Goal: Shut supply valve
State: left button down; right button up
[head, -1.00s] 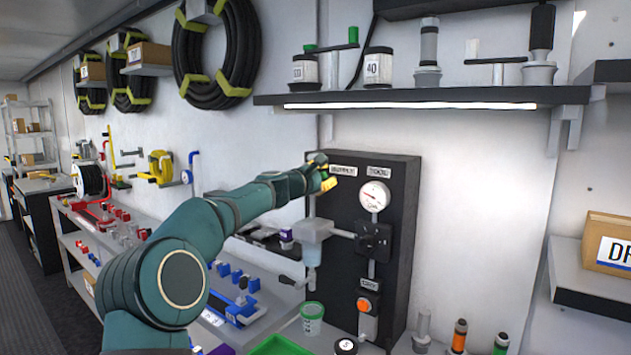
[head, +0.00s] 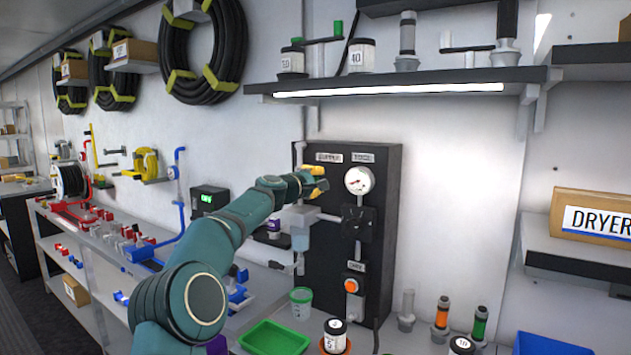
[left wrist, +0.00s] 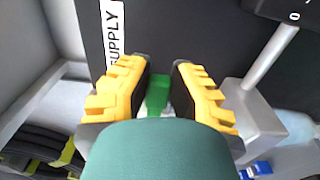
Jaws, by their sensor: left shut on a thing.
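The black panel (head: 334,235) carries a SUPPLY label (head: 329,157), which also shows in the left wrist view (left wrist: 117,38). My left gripper (head: 319,180) is in front of the panel's upper left, just below that label. In the left wrist view my left gripper's yellow-padded fingers (left wrist: 159,80) are shut on a green valve handle (left wrist: 157,98). Most of the handle is hidden between the fingers and behind my wrist; the valve body cannot be seen. My right gripper is in neither view.
A round gauge (head: 357,181) sits right of my gripper, and a clear filter bowl (head: 300,236) hangs below it. An orange button (head: 351,286) is low on the panel. A lit shelf (head: 400,88) juts out above. A green tray (head: 274,338) lies on the bench.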

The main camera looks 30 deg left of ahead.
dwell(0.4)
pick_arm(q)
jog(key=c, duration=0.8)
grip_release()
jog(key=shift+w+f, duration=0.15)
jog(key=shift+a, duration=0.1)
jog(key=shift+s+a, duration=0.2)
jog(key=shift+s, duration=2.85)
jog(key=shift+s+a, duration=0.2)
jog(key=shift+s, duration=2.8)
